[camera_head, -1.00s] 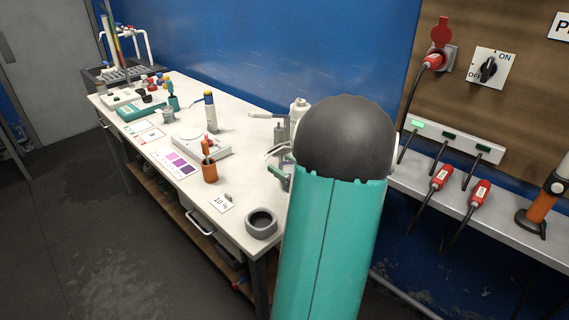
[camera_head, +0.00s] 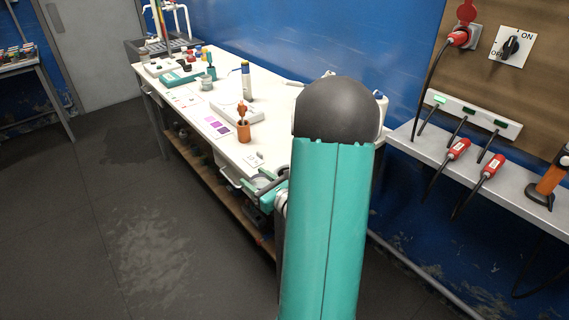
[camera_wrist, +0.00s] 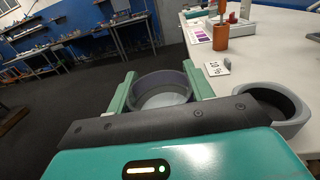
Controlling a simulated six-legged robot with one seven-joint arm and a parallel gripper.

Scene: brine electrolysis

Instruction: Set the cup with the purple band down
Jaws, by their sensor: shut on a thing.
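The cup (camera_wrist: 163,100) sits between the two pale green fingers of my gripper (camera_wrist: 160,84) in the wrist view. It has a dark greyish-purple band around its rim and a pale inside, and its open top faces up. My gripper is shut on it. In the head view my gripper (camera_head: 266,187) holds the cup at the bench's front edge, partly behind my arm. In the wrist view the cup is over the floor side, just left of the bench top.
A grey ring-shaped holder (camera_wrist: 292,126) stands on the white bench (camera_wrist: 270,60), right of the cup. A small lettered card (camera_wrist: 217,68) and an orange pot (camera_wrist: 221,42) stand farther back. Several bottles and trays fill the bench's far end in the head view.

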